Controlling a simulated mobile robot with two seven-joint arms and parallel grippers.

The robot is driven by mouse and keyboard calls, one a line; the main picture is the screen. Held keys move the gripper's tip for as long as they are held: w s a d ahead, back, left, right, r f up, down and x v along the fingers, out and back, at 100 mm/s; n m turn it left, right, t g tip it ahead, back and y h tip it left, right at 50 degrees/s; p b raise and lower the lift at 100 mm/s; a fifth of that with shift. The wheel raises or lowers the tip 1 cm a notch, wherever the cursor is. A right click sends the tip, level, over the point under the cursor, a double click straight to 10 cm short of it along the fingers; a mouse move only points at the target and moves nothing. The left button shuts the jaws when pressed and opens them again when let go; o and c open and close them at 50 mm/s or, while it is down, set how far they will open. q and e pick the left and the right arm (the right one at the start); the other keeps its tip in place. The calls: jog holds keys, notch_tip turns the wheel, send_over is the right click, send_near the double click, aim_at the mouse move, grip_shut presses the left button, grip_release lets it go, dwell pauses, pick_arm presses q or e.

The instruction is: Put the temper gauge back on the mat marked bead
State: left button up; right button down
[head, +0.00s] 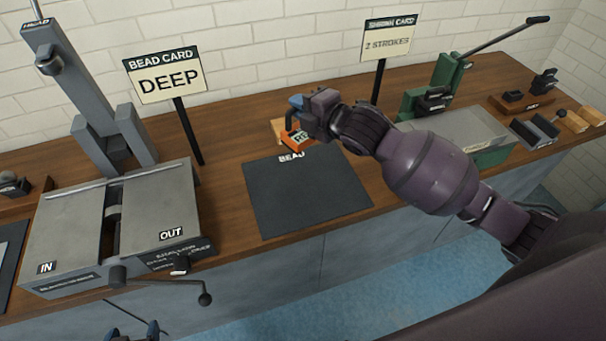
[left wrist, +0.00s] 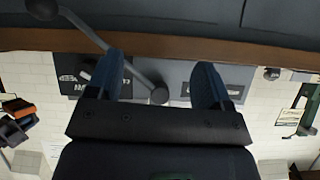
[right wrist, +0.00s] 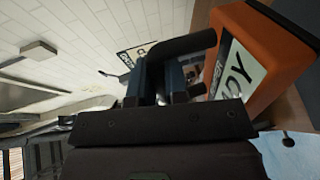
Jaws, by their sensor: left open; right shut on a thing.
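The temper gauge is an orange box with a pale READY-type label, partly hidden by my gripper in the head view (head: 297,139). It fills the right side of the right wrist view (right wrist: 275,50). My right gripper (head: 298,106) is shut on its dark handle (right wrist: 188,42). The dark mat marked BEAD (head: 305,195) lies on the bench. The gauge is at the mat's back edge, by the BEAD lettering; I cannot tell whether it touches the bench. My left gripper (left wrist: 165,85) is open and empty, low at the bench front, at the head view's bottom edge (head: 132,335).
A grey beading machine (head: 65,220) with a crank (head: 170,285) stands left of the mat. A DEEP bead card (head: 165,80) stands behind it. A green machine (head: 430,95) and grey plate lie to the right. The mat's surface is clear.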

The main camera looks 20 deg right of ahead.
notch_tip(320, 180, down, 18)
jog(key=shift+r+b, duration=0.1)
jog(key=shift+b, duration=0.95)
pick_arm(q)
jog(key=f, duration=0.3)
jog(key=shift+s, duration=0.4)
jog(key=shift+w, duration=0.1)
pick_arm(e)
jog(key=c, duration=1.1)
grip_release()
jog(key=shift+c, duration=0.2)
